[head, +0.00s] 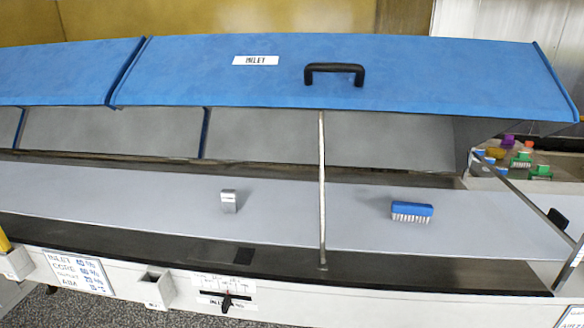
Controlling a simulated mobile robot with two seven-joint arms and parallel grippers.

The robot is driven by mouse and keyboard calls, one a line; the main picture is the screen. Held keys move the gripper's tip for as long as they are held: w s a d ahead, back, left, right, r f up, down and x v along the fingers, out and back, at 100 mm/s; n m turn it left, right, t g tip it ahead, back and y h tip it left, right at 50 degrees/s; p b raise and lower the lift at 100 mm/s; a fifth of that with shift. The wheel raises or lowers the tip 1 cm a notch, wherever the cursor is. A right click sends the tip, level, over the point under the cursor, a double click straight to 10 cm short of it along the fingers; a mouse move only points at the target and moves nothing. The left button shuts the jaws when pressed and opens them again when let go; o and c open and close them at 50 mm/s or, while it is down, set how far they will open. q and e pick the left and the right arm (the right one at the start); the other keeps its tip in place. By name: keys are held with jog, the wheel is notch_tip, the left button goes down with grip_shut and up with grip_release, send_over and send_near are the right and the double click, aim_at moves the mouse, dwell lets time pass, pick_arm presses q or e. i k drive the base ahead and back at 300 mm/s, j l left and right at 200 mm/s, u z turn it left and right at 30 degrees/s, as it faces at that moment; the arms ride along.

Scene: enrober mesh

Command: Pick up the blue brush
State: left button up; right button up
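The blue brush (411,211) has a blue back and pale bristles facing down. It lies on the grey belt surface (480,225) inside the machine, right of the thin upright prop rod (322,190). Neither of my grippers shows in the head view.
A blue lid (220,85) with a black handle (334,70) is raised above the belt. A small metal block (228,201) stands on the belt left of the rod. Several coloured brushes, one of them green (521,160), sit at the far right. A slanted strut (520,195) crosses the right end.

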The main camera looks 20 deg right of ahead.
aim_at(404, 210)
jog(key=k+z, duration=0.1)
jog(key=z, duration=1.45)
jog(key=i+l+u, duration=0.1)
jog(key=i+l, duration=0.4)
jog(key=l, duration=0.25)
jog(key=u, duration=0.05)
